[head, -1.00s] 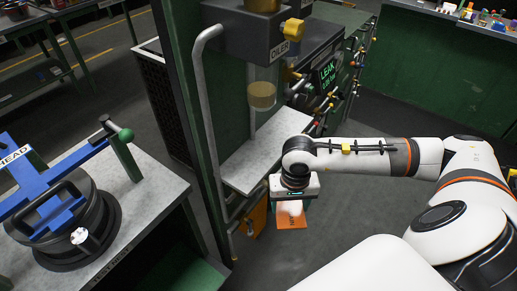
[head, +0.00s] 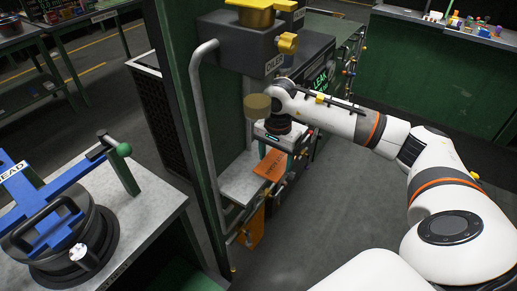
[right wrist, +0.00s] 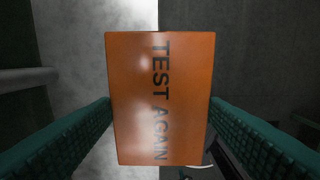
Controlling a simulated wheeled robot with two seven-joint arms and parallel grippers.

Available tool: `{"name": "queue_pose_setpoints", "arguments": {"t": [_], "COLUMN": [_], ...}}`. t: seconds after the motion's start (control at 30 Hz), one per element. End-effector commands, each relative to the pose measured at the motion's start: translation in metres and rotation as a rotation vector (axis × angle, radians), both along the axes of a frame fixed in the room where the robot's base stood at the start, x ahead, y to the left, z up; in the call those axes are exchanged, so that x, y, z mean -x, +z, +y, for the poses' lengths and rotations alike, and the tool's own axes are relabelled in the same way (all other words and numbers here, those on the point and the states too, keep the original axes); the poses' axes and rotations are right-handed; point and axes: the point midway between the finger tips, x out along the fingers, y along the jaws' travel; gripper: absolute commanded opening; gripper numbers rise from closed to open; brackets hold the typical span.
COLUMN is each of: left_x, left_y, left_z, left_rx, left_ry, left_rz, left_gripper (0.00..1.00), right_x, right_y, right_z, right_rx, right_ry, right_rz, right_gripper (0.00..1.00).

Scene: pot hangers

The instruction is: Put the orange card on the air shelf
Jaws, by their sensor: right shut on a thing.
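The orange card (head: 271,165), printed "TEST AGAIN", is in my right gripper (head: 276,156). In the right wrist view the card (right wrist: 140,100) sits between the two teal fingers (right wrist: 160,115), one along each side. The pale grey air shelf (head: 240,186) juts from the green panel. In the head view the card overlaps the shelf's far right part and looks above it. In the right wrist view the pale surface lies behind the card's left half and dark floor behind its right. The height gap cannot be told. My left gripper is not in view.
A grey oiler box (head: 240,45) with a clear cup and amber contents (head: 257,106) overhangs the shelf. A grey pipe (head: 203,120) runs down its left. An orange piece (head: 254,228) hangs below. A bench (head: 150,215) with a blue-clamped black pot stands left.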

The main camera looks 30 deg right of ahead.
Motion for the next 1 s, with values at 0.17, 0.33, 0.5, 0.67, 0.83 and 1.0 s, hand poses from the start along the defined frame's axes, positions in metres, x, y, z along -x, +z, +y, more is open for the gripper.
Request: {"name": "queue_pose_setpoints", "arguments": {"t": [0.17,0.33,0.5,0.67,0.83,1.0], "left_x": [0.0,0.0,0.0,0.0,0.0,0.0], "left_y": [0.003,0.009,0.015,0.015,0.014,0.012], "left_z": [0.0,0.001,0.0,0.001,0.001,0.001], "left_rx": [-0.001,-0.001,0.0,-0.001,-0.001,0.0], "left_ry": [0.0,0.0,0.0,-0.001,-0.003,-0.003], "left_rz": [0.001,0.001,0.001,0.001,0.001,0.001], "left_gripper": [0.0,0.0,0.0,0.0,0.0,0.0], "right_x": [-0.016,-0.038,-0.051,-0.052,-0.051,-0.051], "right_y": [0.0,0.001,-0.009,-0.016,-0.016,-0.018], "right_z": [0.006,0.016,0.021,0.021,0.021,0.021], "right_rx": [0.0,-0.003,0.002,0.001,0.001,0.001], "right_ry": [0.0,0.001,0.001,0.002,0.001,0.001], "right_rz": [-0.001,-0.001,0.004,0.0,0.0,0.0], "right_gripper": [0.42,0.42,0.42,0.42,0.42,0.76]}}
